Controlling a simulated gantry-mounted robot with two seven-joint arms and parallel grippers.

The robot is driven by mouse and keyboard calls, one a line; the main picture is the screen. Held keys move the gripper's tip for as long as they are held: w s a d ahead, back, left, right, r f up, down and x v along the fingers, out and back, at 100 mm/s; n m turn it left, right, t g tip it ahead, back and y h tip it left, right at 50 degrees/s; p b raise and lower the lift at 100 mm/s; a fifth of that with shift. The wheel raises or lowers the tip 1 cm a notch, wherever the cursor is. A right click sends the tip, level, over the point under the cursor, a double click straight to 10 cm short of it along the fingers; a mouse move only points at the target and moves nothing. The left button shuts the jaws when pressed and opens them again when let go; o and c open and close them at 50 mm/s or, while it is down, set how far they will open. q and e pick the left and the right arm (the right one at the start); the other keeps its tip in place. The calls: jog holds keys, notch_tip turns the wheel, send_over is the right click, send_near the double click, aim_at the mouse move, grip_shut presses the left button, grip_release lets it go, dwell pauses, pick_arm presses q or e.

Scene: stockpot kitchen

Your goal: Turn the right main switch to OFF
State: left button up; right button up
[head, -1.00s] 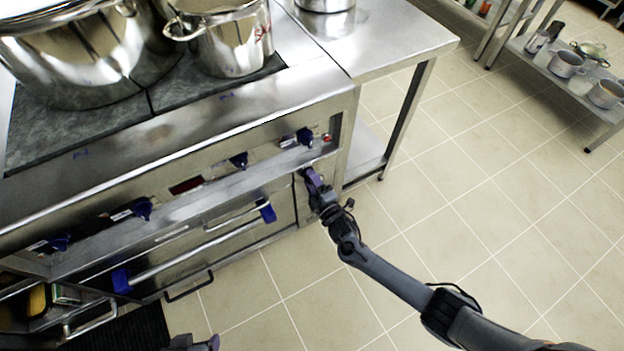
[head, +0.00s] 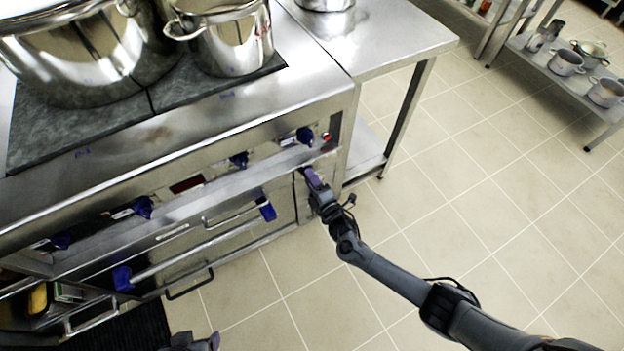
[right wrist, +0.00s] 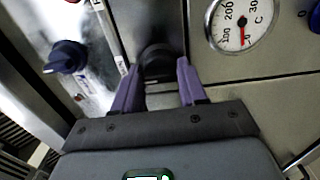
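In the right wrist view a black rotary knob (right wrist: 157,62), which looks like the right main switch, sits on a dark panel strip. The fingers of my right gripper (right wrist: 158,72) are apart, one on each side of the knob. I cannot tell whether they touch it. In the head view my right gripper (head: 310,178) is at the right end of the stove front, below the control panel, and hides the switch.
A blue knob (right wrist: 66,57) is left of the switch in the wrist view, and a temperature gauge (right wrist: 241,22) is to its right. Blue-handled oven doors (head: 195,246) are left of my right gripper. Pots (head: 232,45) stand on the stove.

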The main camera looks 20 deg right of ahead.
jog(key=o, duration=0.3)
jog(key=shift+o, duration=0.2)
jog(key=s+d+p, duration=0.1)
jog(key=s+p, duration=0.3)
jog(key=s, duration=0.6)
jog(key=shift+s+d, duration=0.2)
jog(key=shift+s, duration=0.15)
jog(key=shift+p, duration=0.3)
